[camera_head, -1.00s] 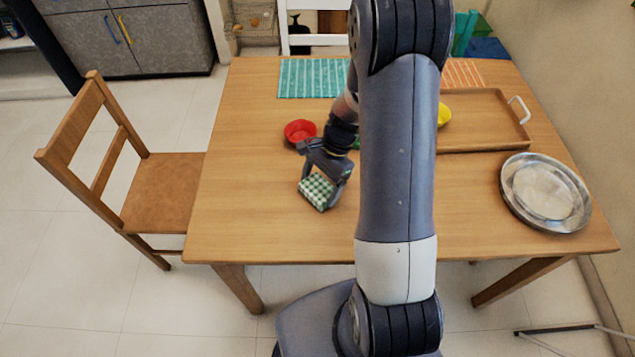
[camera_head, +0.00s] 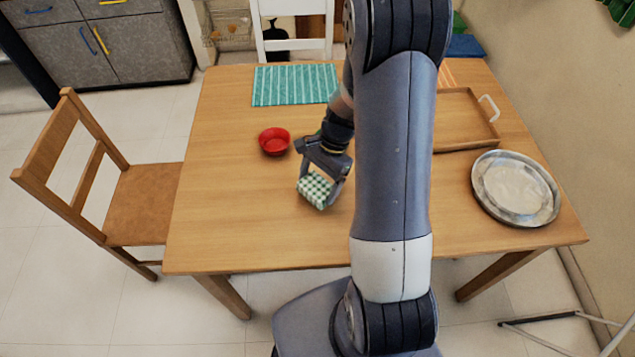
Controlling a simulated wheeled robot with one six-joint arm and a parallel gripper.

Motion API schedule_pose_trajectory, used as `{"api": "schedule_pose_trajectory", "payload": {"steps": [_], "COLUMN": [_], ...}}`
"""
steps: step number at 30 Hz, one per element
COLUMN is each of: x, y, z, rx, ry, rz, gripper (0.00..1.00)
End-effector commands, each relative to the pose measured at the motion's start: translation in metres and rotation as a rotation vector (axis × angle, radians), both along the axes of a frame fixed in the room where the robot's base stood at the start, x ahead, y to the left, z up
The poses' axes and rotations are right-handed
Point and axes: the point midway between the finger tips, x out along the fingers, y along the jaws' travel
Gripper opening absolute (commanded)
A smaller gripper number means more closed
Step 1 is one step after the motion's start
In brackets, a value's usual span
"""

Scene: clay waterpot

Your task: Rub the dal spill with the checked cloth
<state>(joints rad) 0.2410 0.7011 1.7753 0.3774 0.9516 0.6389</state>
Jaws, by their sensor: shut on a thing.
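The green-and-white checked cloth (camera_head: 315,190) is a folded pad at the tabletop, left of my arm. My gripper (camera_head: 322,182) is shut on it from above. I cannot tell whether the cloth touches the wood or hangs just over it. No dal spill shows; it may be hidden under the cloth or behind my arm.
The wooden table (camera_head: 230,215) bears a red bowl (camera_head: 274,141), a teal striped mat (camera_head: 296,85), a wooden tray (camera_head: 465,115) and a steel plate (camera_head: 515,188). A wooden chair (camera_head: 140,200) stands at the left. The table's front left is clear.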

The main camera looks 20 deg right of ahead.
Motion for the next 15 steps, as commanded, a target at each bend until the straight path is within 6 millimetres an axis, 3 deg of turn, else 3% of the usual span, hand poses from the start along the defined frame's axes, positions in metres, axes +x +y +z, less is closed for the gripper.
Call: {"api": "schedule_pose_trajectory", "payload": {"steps": [15], "x": [-0.003], "y": [-0.002], "z": [0.046], "rx": [0.0], "ry": [-0.001], "rz": [0.005], "gripper": [0.56]}}
